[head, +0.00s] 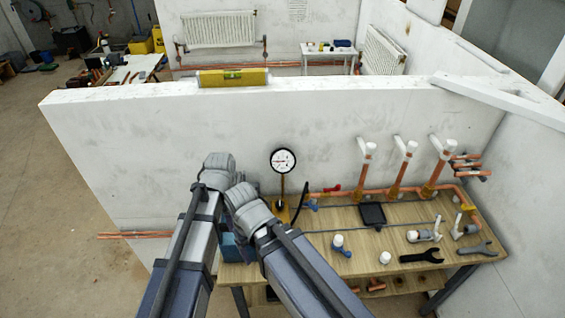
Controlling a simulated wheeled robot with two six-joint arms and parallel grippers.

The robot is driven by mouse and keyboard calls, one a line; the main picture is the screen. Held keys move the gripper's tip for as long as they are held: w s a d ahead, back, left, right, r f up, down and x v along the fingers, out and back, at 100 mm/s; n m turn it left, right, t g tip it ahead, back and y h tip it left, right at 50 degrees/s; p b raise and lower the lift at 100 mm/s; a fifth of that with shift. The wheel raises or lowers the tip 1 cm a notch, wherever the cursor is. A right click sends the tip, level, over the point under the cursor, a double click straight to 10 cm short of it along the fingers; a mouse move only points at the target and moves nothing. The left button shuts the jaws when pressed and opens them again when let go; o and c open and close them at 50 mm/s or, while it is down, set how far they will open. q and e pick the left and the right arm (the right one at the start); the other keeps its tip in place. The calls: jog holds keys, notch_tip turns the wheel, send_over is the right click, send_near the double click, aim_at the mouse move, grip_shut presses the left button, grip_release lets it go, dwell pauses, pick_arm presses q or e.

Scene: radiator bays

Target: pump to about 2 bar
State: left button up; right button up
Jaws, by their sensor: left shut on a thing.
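A round white pressure gauge (283,161) stands upright on a thin stem above a brass fitting (281,210) at the bench's left end. Its dial is too small to read. A blue body (233,247), apparently the pump, shows partly between my two arms. My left gripper (219,166) is raised left of the gauge, shut on what seems to be the pump's handle; its fingers and the handle are mostly hidden. My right gripper (243,200) is just beside it, lower and to the right. Its fingers are hidden behind the wrist.
A wooden bench (390,240) carries copper pipework (375,190) with white-capped risers, a red valve handle (333,188), a black tray (373,215) and a black wrench (422,257). A black hose (300,202) runs near the gauge. A yellow level (233,77) lies on the wall top.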

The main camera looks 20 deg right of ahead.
pick_arm(q)
jog(key=shift+o, duration=0.5)
jog(key=shift+s+d+f+t+b, duration=0.15)
jog(key=shift+f+t+b, duration=0.2)
jog(key=shift+f+b, duration=0.55)
jog(key=shift+w+d+f+t+b, duration=0.1)
jog(key=shift+f+t+b, duration=0.25)
jog(key=shift+f+b, duration=0.55)
jog(key=shift+s+f+t+b, duration=0.3)
jog(key=shift+s+f+b, duration=0.1)
jog(key=shift+f+b, duration=0.45)
jog(key=shift+f, duration=0.15)
jog(key=shift+s, duration=0.15)
